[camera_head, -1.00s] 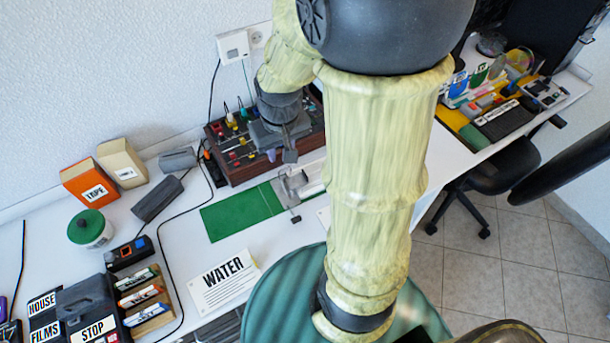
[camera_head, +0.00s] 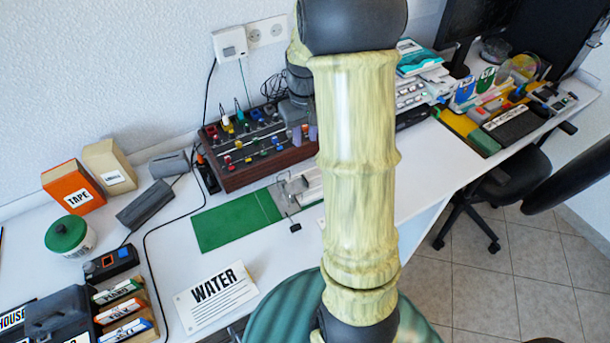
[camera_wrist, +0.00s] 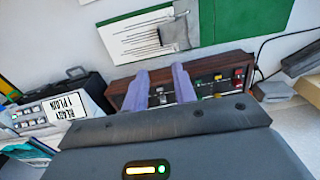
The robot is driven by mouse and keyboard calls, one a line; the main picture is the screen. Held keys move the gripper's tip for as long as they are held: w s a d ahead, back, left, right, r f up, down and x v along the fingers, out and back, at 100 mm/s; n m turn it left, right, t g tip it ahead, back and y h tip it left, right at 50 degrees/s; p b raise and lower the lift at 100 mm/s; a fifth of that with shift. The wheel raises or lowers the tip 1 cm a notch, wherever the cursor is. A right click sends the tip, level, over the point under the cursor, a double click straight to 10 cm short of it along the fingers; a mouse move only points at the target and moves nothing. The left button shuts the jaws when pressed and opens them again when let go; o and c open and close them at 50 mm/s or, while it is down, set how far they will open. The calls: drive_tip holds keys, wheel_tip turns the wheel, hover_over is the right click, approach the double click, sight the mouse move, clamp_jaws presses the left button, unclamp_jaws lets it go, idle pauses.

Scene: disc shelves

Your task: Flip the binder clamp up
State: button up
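The binder clamp (camera_head: 289,189) is a grey metal piece at the right end of the green board (camera_head: 222,228), on the white desk. In the wrist view the clamp (camera_wrist: 179,35) lies between the green board (camera_wrist: 268,18) and a white lined sheet (camera_wrist: 140,38). Its exact tilt is hard to tell. My gripper (camera_wrist: 160,69) has two purple fingers with a gap between them and nothing in it. In the head view its fingers (camera_head: 305,134) show partly behind my arm, over the brown panel and apart from the clamp.
A brown panel with coloured knobs (camera_head: 245,170) stands behind the board. A WATER sheet (camera_head: 217,295), an orange TAPE box (camera_head: 72,187), a grey block (camera_head: 147,205) and a black cable are to the left.

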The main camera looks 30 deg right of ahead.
sight(305, 179)
wheel_tip(305, 179, down, 16)
drive_tip(key=shift+f+b, duration=0.2)
drive_tip(key=shift+b, duration=0.35)
drive_tip(key=shift+c, duration=0.5)
clamp_jaws()
